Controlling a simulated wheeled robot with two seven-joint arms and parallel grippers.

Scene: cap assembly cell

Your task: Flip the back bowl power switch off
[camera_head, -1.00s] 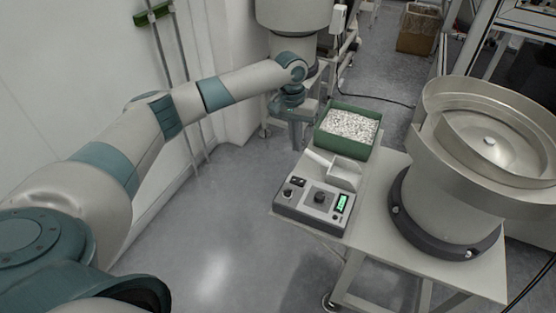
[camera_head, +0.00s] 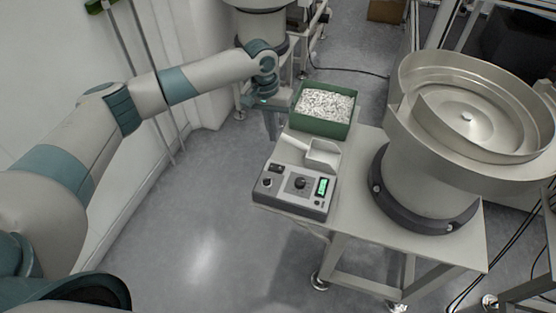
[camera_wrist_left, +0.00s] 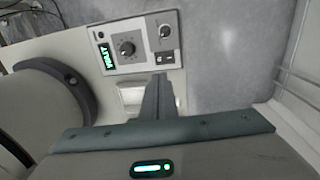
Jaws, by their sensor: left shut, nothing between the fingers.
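A grey control box (camera_head: 295,190) sits on the near left part of the table, with knobs and a lit green display (camera_head: 322,187). Its small black rocker switch (camera_head: 277,168) is on the top panel and also shows in the left wrist view (camera_wrist_left: 165,57); I cannot tell its position. My left gripper (camera_head: 272,134) points down, to the left of the green bin and beyond the box. In the left wrist view its fingers (camera_wrist_left: 160,80) are shut and empty, and their tips appear just below the switch, apart from it as far as I can tell. My right gripper is not in view.
A green bin (camera_head: 325,125) of small white parts and a white scoop (camera_head: 322,155) are by the box. A large metal bowl feeder (camera_head: 430,190) stands on the table (camera_head: 350,210) to the right. Another machine (camera_head: 262,25) is behind my left arm. The floor left of the table is clear.

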